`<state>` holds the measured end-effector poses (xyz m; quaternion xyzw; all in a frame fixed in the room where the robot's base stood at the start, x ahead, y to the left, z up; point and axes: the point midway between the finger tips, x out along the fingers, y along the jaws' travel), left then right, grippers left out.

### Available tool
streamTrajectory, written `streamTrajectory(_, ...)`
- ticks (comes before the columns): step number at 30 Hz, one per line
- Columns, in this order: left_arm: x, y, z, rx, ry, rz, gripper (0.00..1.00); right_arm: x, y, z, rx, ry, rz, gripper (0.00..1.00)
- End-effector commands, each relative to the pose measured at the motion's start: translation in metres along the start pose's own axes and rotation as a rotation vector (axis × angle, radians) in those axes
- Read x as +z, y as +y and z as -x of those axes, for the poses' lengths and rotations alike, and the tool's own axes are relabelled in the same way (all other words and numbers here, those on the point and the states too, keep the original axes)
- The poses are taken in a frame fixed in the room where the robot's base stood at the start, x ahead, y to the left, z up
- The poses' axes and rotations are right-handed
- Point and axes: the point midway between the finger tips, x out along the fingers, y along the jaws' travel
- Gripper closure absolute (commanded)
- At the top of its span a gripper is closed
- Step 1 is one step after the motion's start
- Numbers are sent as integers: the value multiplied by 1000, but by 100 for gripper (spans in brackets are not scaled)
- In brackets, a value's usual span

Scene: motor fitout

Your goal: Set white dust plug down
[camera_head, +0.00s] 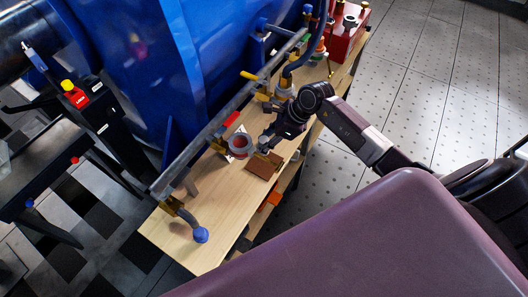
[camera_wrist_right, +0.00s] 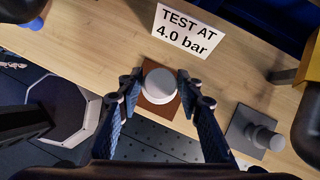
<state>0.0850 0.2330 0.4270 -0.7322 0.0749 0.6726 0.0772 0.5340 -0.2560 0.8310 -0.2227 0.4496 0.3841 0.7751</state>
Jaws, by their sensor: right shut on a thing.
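The white dust plug (camera_wrist_right: 160,86) is a round white disc between the fingertips of my right gripper (camera_wrist_right: 160,82). The right gripper is shut on it, with a finger at each side. A brown square pad (camera_wrist_right: 150,112) lies directly below the plug in the wrist view; whether the plug touches it I cannot tell. In the head view my right gripper (camera_head: 267,143) hangs over the wooden bench next to the brown pad (camera_head: 263,165), and the plug is hard to make out. My left gripper is in neither view.
A sign reading "TEST AT 4.0 bar" (camera_wrist_right: 189,30) lies behind the pad. A grey square plate with a knob (camera_wrist_right: 258,130) is to its right. A grey ring with a red inside (camera_head: 240,144) stands nearby. The bench (camera_head: 185,243) is largely clear around the blue-capped pipe (camera_head: 201,235).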

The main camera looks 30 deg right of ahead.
Motion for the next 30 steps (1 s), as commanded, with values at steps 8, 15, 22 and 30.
streamTrajectory(8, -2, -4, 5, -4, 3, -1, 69, -17, -1, -30, -1, -1, 0, 93)
streamTrajectory(15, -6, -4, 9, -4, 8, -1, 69, -32, 0, -57, 1, -1, -2, 93)
streamTrajectory(22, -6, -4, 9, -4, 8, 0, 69, -35, -1, -62, -2, -1, 2, 93)
streamTrajectory(30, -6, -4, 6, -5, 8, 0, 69, -37, 0, -64, -1, 0, 3, 60)
